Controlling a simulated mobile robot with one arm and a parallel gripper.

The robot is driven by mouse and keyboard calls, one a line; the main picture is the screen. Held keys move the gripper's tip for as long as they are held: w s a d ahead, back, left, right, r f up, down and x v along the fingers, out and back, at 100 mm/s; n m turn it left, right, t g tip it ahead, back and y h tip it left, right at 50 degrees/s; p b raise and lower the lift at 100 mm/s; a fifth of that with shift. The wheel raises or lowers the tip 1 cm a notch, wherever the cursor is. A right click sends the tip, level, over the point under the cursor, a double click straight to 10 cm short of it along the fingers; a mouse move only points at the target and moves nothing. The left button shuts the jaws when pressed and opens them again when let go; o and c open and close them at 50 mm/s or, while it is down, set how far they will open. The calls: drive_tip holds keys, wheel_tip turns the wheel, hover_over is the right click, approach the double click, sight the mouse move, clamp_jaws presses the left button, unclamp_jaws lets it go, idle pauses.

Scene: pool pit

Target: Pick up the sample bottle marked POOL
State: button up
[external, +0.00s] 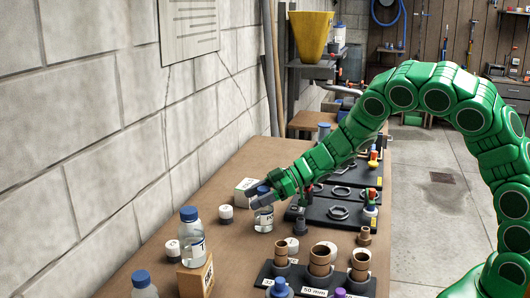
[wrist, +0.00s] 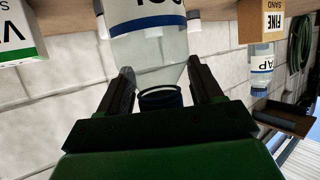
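The sample bottle (external: 264,219) is clear with a blue cap and stands upright on the brown bench in the external view. Its label there is partly covered and shows "PO". In the wrist view the bottle (wrist: 150,45) fills the top middle, its label cut off by the frame edge. Its dark blue cap (wrist: 160,97) points toward my palm. My gripper (wrist: 165,85) is open, one finger on each side of the cap and neck, with gaps showing. In the external view my gripper (external: 262,198) reaches the bottle's top from the right and hides part of it.
A bottle marked TAP (wrist: 262,62) stands on a FINE SAND box (wrist: 262,20); in the external view it is left of my gripper (external: 192,240). A small white box (external: 246,187) stands behind the sample bottle. Black racks (external: 325,215) lie right, a tube holder (external: 318,283) in front.

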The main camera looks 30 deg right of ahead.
clamp_jaws()
idle(0.3)
